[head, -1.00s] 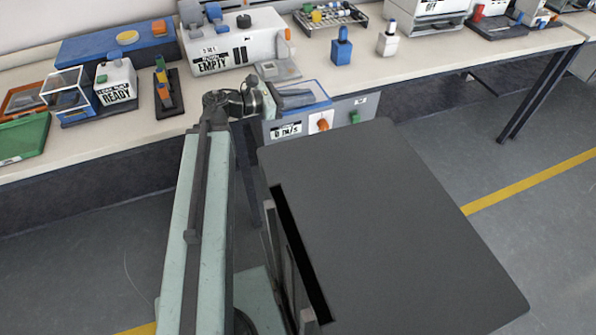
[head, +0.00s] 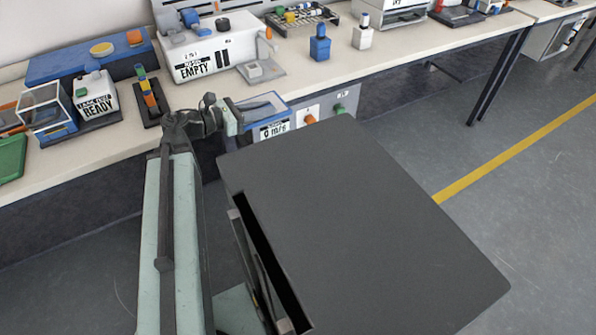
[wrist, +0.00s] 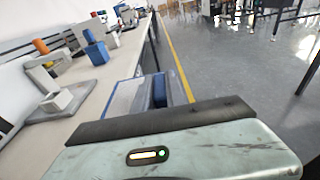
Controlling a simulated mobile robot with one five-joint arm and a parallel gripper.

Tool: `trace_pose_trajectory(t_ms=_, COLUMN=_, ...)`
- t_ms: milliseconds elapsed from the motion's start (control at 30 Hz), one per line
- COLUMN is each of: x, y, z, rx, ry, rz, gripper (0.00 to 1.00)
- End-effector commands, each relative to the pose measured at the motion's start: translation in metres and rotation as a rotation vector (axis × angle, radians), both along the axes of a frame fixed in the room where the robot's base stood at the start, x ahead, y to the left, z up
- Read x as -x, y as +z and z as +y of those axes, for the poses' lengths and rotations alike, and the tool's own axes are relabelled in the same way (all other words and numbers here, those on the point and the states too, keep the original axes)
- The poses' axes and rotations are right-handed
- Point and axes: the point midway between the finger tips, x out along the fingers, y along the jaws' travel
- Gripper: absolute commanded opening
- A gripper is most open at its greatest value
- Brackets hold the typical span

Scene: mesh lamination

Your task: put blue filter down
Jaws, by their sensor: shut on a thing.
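My gripper (head: 232,116) is at the end of my arm by the front edge of the bench, just left of a blue-framed box with a clear lid (head: 262,106). The box carries a "0 m/s" label. In the wrist view my gripper's pale green housing and black strip (wrist: 165,121) fill the bottom and hide the jaws. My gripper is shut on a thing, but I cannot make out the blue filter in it. The box shows just beyond the housing in the wrist view (wrist: 124,98), with a dark blue part at its right.
A white machine marked "EMPTY" (head: 210,50) stands behind my gripper. A rack of coloured blocks (head: 149,95) and a white unit marked "READY" (head: 97,98) stand to the left. A blue bottle (head: 320,45) stands to the right.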

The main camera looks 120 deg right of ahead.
Motion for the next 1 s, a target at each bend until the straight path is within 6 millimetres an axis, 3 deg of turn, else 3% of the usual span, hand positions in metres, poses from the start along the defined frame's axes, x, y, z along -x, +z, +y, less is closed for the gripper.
trace_pose_trajectory(t_ms=33, x=0.000, y=-0.015, z=0.000, rx=0.000, ry=0.000, rz=0.000, gripper=0.00)
trace_pose_trajectory(t_ms=267, x=-0.001, y=-0.056, z=0.000, rx=0.000, ry=0.001, rz=0.000, gripper=0.00)
trace_pose_trajectory(t_ms=367, x=-0.001, y=-0.084, z=0.000, rx=0.000, ry=0.002, rz=0.000, gripper=0.00)
trace_pose_trajectory(t_ms=700, x=-0.001, y=-0.237, z=-0.001, rx=0.000, ry=0.002, rz=0.000, gripper=0.00)
trace_pose_trajectory(t_ms=800, x=-0.001, y=-0.272, z=-0.001, rx=0.000, ry=0.002, rz=0.000, gripper=0.00)
trace_pose_trajectory(t_ms=900, x=-0.001, y=-0.296, z=-0.001, rx=0.000, ry=0.003, rz=0.000, gripper=0.00)
trace_pose_trajectory(t_ms=1000, x=-0.001, y=-0.308, z=-0.001, rx=0.000, ry=0.003, rz=0.000, gripper=0.00)
